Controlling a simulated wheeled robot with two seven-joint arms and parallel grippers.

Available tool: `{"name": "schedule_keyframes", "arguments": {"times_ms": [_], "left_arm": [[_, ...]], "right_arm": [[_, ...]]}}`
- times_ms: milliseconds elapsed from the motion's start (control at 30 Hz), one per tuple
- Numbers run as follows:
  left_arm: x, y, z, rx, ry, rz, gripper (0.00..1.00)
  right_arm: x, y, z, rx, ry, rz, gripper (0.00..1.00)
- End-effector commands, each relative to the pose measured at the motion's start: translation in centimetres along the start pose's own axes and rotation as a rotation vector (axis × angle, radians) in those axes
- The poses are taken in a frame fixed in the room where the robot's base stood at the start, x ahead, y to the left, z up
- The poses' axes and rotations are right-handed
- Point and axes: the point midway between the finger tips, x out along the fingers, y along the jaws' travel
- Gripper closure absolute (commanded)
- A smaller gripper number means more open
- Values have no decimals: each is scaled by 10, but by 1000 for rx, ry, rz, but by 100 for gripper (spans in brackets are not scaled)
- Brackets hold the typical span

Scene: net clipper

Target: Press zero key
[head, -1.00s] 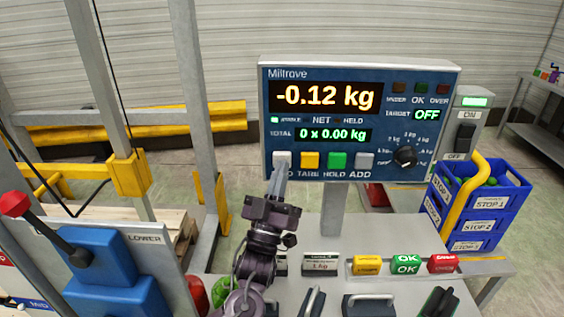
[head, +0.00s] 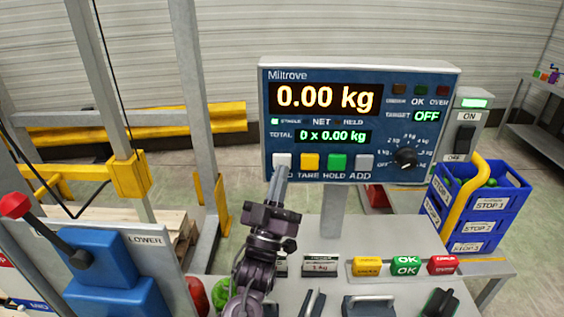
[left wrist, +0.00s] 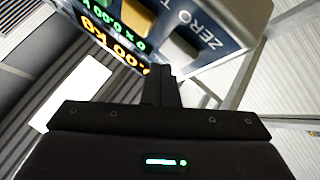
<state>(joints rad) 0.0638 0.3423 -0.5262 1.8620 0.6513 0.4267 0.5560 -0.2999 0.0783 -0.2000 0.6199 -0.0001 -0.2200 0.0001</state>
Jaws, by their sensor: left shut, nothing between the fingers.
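The scale indicator panel (head: 440,75) stands on a post behind the bench. Its main display (head: 326,98) reads 0.00 kg, and the stable lamp is lit green. The white zero key (head: 282,159) is the leftmost in the key row, and its label is partly hidden by my gripper. My left gripper (head: 280,172) is shut and empty, its fingertips just below or at the zero key; I cannot tell whether they touch it. In the left wrist view the fingers (left wrist: 158,78) point at the panel, with the ZERO lettering (left wrist: 212,42) beside them. My right gripper is not in view.
Yellow TARE (head: 310,161), green HOLD (head: 337,162) and grey ADD (head: 364,163) keys sit right of the zero key. A dial (head: 405,157) is further right. Weights and coloured blocks stand on the bench (head: 395,233) below. Blue crates (head: 485,212) stand at the right.

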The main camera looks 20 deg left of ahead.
Motion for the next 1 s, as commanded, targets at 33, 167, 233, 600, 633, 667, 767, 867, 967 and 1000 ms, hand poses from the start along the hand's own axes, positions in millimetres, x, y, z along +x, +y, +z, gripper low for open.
{"name": "schedule_keyframes", "arguments": {"times_ms": [33,167,233,600,633,667,767,867,967,1000], "left_arm": [[-1,1,0,-1,0,0,100],[-1,1,0,-1,0,0,100],[-1,1,0,-1,0,0,100],[-19,14,-15,-2,-2,0,100],[-22,16,-16,-3,-1,1,100],[-24,18,-18,-3,-1,1,100],[-30,22,-22,-2,-2,1,100],[-34,25,-25,-2,-1,0,100],[-36,26,-26,-1,0,0,100],[-36,26,-26,-1,0,0,100]], "right_arm": [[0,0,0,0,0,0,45],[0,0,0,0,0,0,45],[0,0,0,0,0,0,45],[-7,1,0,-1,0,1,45],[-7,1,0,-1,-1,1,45],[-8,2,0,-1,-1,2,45],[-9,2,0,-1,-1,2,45],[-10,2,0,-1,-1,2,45],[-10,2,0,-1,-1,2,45],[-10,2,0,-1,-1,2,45]]}}
